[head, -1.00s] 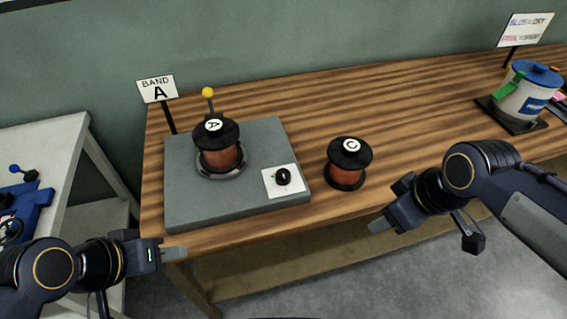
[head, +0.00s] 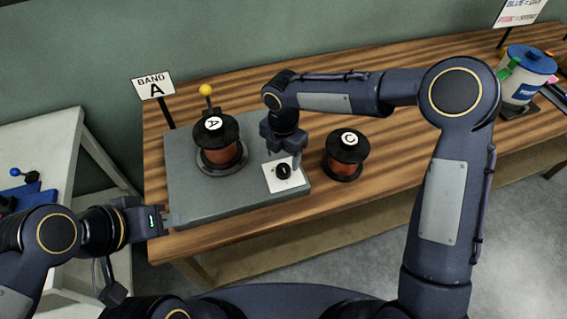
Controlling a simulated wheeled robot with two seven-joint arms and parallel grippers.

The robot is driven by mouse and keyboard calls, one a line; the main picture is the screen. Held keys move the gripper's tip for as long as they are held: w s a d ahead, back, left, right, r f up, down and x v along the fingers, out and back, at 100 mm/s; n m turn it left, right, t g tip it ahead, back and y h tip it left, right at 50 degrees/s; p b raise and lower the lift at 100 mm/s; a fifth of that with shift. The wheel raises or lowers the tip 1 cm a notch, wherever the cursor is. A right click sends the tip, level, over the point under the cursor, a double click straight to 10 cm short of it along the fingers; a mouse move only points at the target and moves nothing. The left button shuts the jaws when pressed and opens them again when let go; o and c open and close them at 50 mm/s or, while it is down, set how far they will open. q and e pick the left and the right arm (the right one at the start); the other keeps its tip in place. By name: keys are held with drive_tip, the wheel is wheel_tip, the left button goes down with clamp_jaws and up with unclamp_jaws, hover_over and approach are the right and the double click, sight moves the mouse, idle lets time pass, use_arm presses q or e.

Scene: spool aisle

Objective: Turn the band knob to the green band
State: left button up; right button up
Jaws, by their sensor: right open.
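The black knob (head: 283,171) sits on a white plate (head: 272,185) at the front right of the grey base (head: 206,207). The band marks on the plate are too small to make out. My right gripper (head: 296,160) is open and points down just above the knob, with a finger showing beside its upper right. I cannot tell whether it touches the knob. My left gripper (head: 177,219) is by the base's front left corner, seen side on, so its opening is unclear.
A copper spool marked A (head: 222,153) sits on the base, near a yellow-tipped lever (head: 206,91) and a BAND A sign (head: 154,86). A spool marked C (head: 345,157) stands right of the base on the wooden table (head: 400,150). A blue-lidded pot (head: 522,78) stands far right.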

sight(283, 168)
drive_tip(key=shift+f, duration=2.65)
drive_tip(key=c, duration=1)
